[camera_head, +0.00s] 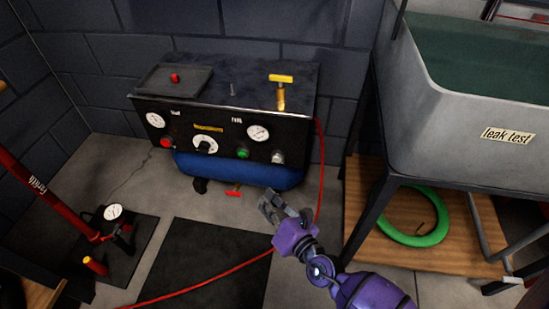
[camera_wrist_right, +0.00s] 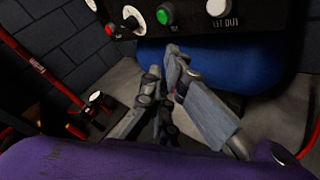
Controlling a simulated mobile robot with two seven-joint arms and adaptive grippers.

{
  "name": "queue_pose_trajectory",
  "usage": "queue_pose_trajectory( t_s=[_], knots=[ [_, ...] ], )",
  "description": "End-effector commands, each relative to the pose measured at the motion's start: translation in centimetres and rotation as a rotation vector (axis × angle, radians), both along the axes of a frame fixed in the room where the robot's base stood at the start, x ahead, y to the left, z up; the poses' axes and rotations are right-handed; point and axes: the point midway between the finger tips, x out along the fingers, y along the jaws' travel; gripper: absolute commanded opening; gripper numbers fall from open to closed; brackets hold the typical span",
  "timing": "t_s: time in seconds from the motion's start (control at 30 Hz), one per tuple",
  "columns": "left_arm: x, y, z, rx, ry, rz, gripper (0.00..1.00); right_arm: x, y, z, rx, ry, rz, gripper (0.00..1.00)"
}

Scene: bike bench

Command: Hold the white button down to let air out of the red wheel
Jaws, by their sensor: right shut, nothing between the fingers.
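The white button (camera_wrist_right: 216,7) is on the black panel front at the top of the right wrist view, above the words LET OUT. In the head view the pale button (camera_head: 278,157) is at the panel's lower right, beside the green button (camera_head: 243,153). My right gripper (camera_head: 270,203) is below and in front of the panel, apart from the button. Its fingers (camera_wrist_right: 163,62) are shut and empty, pointing toward the blue tank (camera_wrist_right: 190,62). I cannot make out a red wheel in either view. My left gripper is not in view.
The black panel (camera_head: 180,141) carries gauges, a white dial (camera_head: 205,144) and a red button (camera_head: 165,141). A red hose (camera_head: 320,165) runs down its right side to the floor. A floor pump (camera_head: 113,212) stands left. The leak test tub (camera_head: 465,133) stands right.

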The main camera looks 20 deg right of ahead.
Motion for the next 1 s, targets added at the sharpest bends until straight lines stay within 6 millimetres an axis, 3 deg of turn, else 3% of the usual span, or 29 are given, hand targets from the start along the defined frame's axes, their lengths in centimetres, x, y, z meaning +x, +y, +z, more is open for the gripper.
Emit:
queue_pose_trajectory(
  t_s=[0.27, 0.8, 1.0],
  knots=[
    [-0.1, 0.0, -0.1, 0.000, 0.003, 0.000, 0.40, 0.6, -0.3, 0.0, 0.003, -0.002, -0.001, 0.00],
    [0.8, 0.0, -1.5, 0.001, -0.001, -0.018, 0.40, 6.2, -4.1, -0.1, 0.003, 0.000, -0.001, 0.00],
    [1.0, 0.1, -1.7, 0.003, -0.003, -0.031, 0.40, 7.2, -4.8, 0.0, 0.004, 0.000, -0.001, 0.00]
  ],
)
